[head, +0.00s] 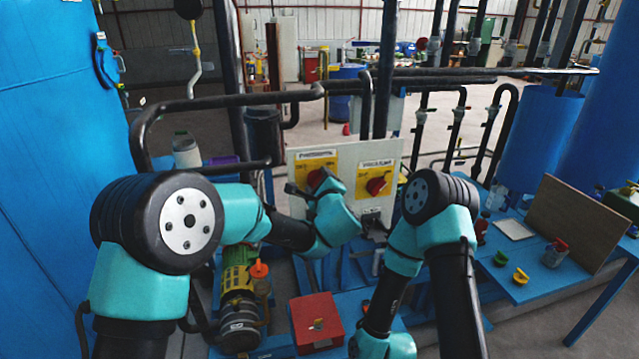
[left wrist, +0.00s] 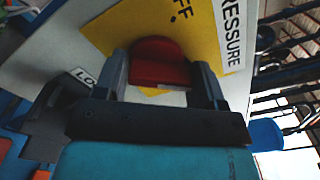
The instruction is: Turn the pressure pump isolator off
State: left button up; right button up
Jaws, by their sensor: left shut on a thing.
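The pressure isolator's red knob (head: 314,178) sits on a yellow plate (head: 304,168) at the left of a pale upright panel (head: 340,155). My left gripper (head: 317,184) is at this knob and shut on it. In the left wrist view, the red knob (left wrist: 160,60) stands between the two dark fingers of the left gripper (left wrist: 160,72). Part of the word OFF and the label PRESSURE (left wrist: 228,35) show beside it. The gripper hides part of the plate, and I cannot tell the knob's exact setting. My right arm bends downward at the right; its gripper is out of view.
A second red knob (head: 377,186) on a yellow plate, labelled vacuum, is to the right on the same panel. A red box (head: 317,322) and a yellow-green pump (head: 238,280) are below. A blue table (head: 520,280) holds small items at the right. Black pipes run above the panel.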

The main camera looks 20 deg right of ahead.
pick_arm(q)
jog(key=n, duration=0.4)
jog(key=shift+r, duration=0.15)
jog(key=n, duration=0.4)
jog(key=shift+a+n, duration=0.1)
jog(key=shift+n, duration=0.2)
jog(key=n, duration=0.3)
jog(key=shift+n, duration=0.3)
jog(key=n, duration=0.4)
jog(key=shift+a, duration=0.1)
jog(key=o, duration=0.9)
